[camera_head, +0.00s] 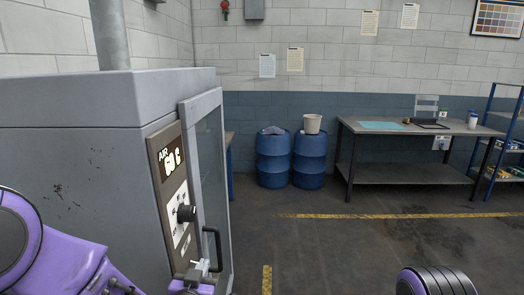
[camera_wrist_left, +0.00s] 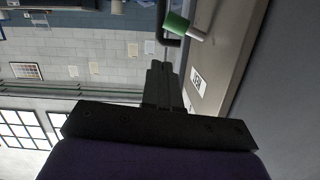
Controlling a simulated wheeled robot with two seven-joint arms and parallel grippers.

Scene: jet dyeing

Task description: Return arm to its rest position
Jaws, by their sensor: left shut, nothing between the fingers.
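My left arm comes in from the left in purple. My left gripper (camera_head: 205,268) is low in the head view, in front of the grey machine's control panel and near the lower end of the black door handle (camera_head: 213,248). Whether it touches the handle cannot be told. In the left wrist view the dark fingers (camera_wrist_left: 164,85) are together with nothing between them. The handle (camera_wrist_left: 163,25) shows beyond their tips there. My right gripper is not in view; only a rounded part of my own body shows at the bottom right.
Blue barrels (camera_head: 273,160) and a workbench (camera_head: 410,129) stand by the back wall. A blue shelf (camera_head: 505,130) is far right. The middle floor is clear.

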